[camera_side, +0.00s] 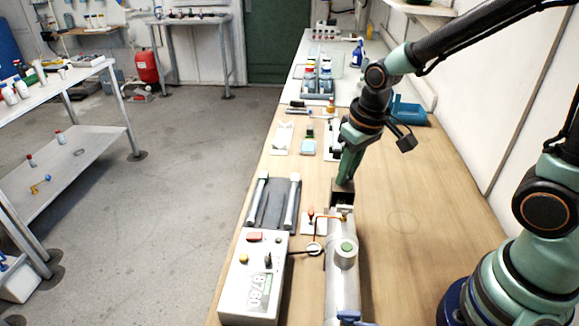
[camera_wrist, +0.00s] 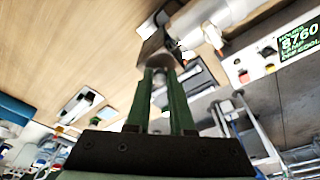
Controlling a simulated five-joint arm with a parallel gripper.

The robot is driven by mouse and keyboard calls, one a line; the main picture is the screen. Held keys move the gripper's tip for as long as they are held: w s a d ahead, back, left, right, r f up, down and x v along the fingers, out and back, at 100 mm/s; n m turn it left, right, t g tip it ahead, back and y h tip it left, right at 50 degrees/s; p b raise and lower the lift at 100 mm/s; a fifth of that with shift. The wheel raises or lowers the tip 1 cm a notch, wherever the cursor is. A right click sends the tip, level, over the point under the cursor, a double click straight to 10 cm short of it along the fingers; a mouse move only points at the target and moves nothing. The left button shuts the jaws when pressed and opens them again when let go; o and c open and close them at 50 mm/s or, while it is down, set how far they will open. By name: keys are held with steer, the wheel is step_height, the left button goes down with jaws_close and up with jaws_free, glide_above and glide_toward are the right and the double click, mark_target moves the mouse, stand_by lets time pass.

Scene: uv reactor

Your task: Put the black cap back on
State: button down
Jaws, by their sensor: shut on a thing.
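My gripper (camera_side: 346,180) points down at the far end of the silver reactor tube (camera_side: 342,285). It is shut on the black cap (camera_side: 342,193), a small dark block just beyond and above the tube's far end. In the wrist view, my two green fingers (camera_wrist: 160,78) hold the cap (camera_wrist: 152,46) at their tips, close to the pale tube (camera_wrist: 222,18). I cannot tell whether cap and tube touch.
A white control box (camera_side: 255,285) marked 8760 stands left of the tube. A dark tray with two pale rods (camera_side: 272,203) lies behind it. Small vials and a blue holder (camera_side: 408,109) stand farther back. The bench right of the tube is clear.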

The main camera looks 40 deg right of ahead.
mark_target(345, 185)
steer(key=shift+f, duration=1.7)
steer(key=c, duration=0.7)
jaws_free()
step_height(345, 185, up, 12)
steer(key=s, duration=0.2)
steer(key=shift+s, duration=0.25)
steer(key=shift+d+f, duration=0.1)
steer(key=shift+s+d+r+t, duration=0.55)
steer(key=shift+s+r+t, duration=0.3)
steer(key=shift+s, duration=0.05)
steer(key=shift+s+d+r+t, duration=0.55)
steer(key=shift+s+r+t, duration=0.25)
steer(key=shift+s+t, duration=0.1)
